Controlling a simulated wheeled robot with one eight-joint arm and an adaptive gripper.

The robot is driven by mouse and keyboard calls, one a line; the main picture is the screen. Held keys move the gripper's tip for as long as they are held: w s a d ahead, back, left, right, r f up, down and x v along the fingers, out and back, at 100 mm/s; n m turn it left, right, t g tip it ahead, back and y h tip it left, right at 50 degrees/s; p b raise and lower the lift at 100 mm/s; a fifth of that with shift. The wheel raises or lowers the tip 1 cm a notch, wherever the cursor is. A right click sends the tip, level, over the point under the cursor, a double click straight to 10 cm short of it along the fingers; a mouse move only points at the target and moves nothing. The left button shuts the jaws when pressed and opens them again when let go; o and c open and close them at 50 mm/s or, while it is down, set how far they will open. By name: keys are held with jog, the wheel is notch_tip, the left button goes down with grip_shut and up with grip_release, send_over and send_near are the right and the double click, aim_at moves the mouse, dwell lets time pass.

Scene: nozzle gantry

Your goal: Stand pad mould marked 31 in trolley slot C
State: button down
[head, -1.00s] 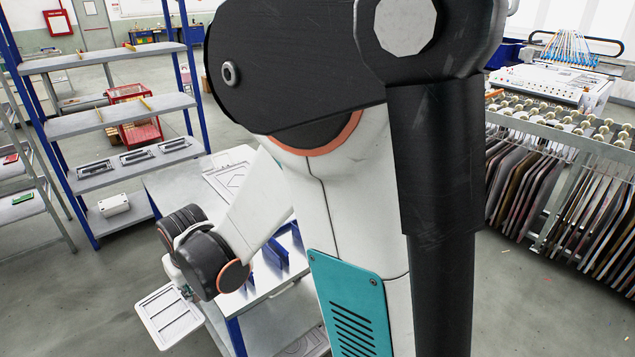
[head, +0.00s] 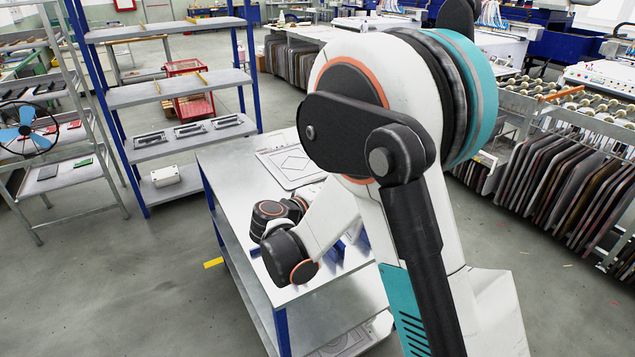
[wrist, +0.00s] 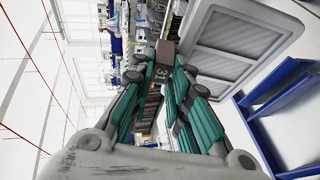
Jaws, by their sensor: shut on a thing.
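The pad mould marked 31 (wrist: 235,47) is a grey framed panel with recessed fields in the wrist view. Its dark tab with the number 31 lies between the teal fingers of my gripper (wrist: 161,76), which is shut on it. In the head view my arm hides the gripper and the held mould. The trolley (head: 228,178) stands below my arm, a grey top on blue posts. Blue slot dividers (head: 352,252) show partly behind my forearm; the wrist view shows blue uprights (wrist: 272,92) right of the mould. I cannot read any slot letter.
A blue-posted shelf (head: 160,145) with several dark trays stands at left. A rack of hanging panels (head: 560,190) stands at right.

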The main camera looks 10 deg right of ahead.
jog(key=w+a+r+n+t+h, duration=0.2)
jog(key=a+r+t, duration=0.1)
jog(key=a+r, duration=0.15)
notch_tip(320, 180, down, 16)
jog(key=b, duration=0.7)
jog(key=shift+a+r+b, duration=0.2)
jog(key=shift+a+b, duration=0.15)
jog(key=shift+b, duration=0.05)
dwell(0.9)
jog(key=c, duration=1.4)
grip_release()
jog(key=shift+c, duration=0.2)
